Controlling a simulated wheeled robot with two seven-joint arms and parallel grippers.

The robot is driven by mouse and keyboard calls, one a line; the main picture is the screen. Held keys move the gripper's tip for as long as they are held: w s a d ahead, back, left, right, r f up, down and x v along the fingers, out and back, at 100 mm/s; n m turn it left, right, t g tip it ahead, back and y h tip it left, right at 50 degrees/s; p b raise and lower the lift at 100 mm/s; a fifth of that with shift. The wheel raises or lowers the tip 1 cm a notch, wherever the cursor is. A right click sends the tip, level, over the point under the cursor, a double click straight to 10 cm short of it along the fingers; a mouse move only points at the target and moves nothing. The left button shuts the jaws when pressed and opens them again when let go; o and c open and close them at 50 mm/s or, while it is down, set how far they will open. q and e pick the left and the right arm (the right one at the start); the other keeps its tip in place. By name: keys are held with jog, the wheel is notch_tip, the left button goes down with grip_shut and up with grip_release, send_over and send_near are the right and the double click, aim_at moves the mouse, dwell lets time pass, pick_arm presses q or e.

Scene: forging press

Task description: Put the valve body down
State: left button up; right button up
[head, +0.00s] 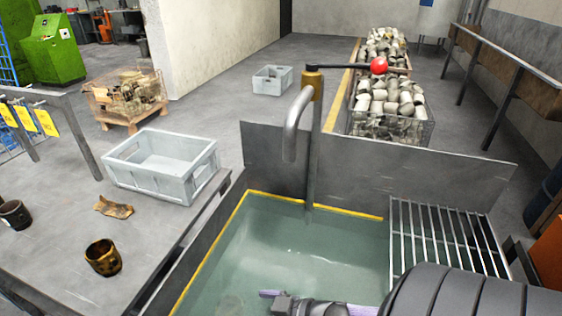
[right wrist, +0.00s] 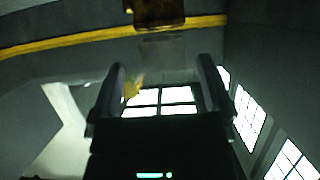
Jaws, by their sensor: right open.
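My right arm comes in at the lower right of the head view, over the water tank (head: 290,238). Its right gripper (head: 287,303) is low over the water, partly cut off by the bottom edge. In the right wrist view the right gripper (right wrist: 160,78) has its two fingers wide apart with nothing held between them. A dark brown block with yellowish edges (right wrist: 158,12), possibly the valve body, is at the top edge beyond the fingertips, apart from them and cut off. My left gripper is not in view.
A worn brown-yellow cup-shaped part (head: 103,257), a dark part (head: 15,214) and a brown scrap (head: 114,208) lie on the left table. A grey crate (head: 162,170) stands behind them. A tap pipe (head: 314,150) rises by the tank; a metal grate (head: 445,238) is at its right.

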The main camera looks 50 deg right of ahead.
jog(key=p+v, duration=0.1)
jog(key=v, duration=0.3)
jog(key=shift+s+r, duration=0.1)
jog(key=shift+s, duration=0.1)
